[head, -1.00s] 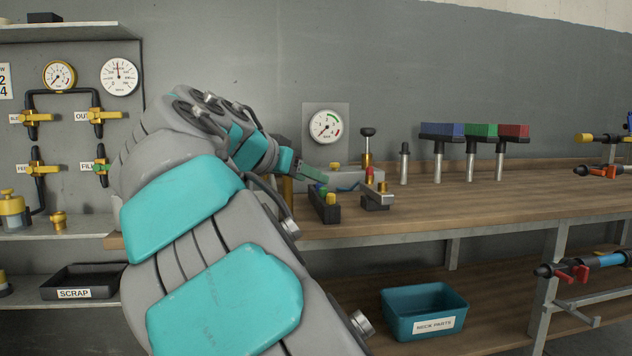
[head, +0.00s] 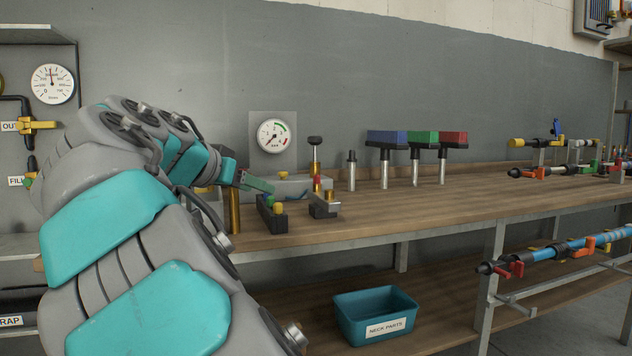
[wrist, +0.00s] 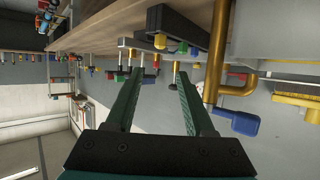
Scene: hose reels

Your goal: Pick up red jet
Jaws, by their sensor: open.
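A small red-tipped jet (head: 317,181) stands on the bench by a grey bracket on a black base (head: 325,207). Beside it is a black rack (head: 272,215) with a green piece and a yellow piece (head: 279,208). My gripper (head: 258,184) reaches over the bench from the left, left of the red tip and apart from it. In the wrist view my gripper (wrist: 158,74) is open with nothing between its dark green fingers. Small red parts show beyond the fingertips there, but I cannot tell which is the jet.
Blue (head: 386,137), green (head: 422,138) and red (head: 453,139) blocks top metal posts along the bench. A gauge (head: 273,136) is on the wall. A teal bin (head: 376,312) marked NECK PARTS sits on the lower shelf. Hose assemblies lie at the right. The middle of the bench front is clear.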

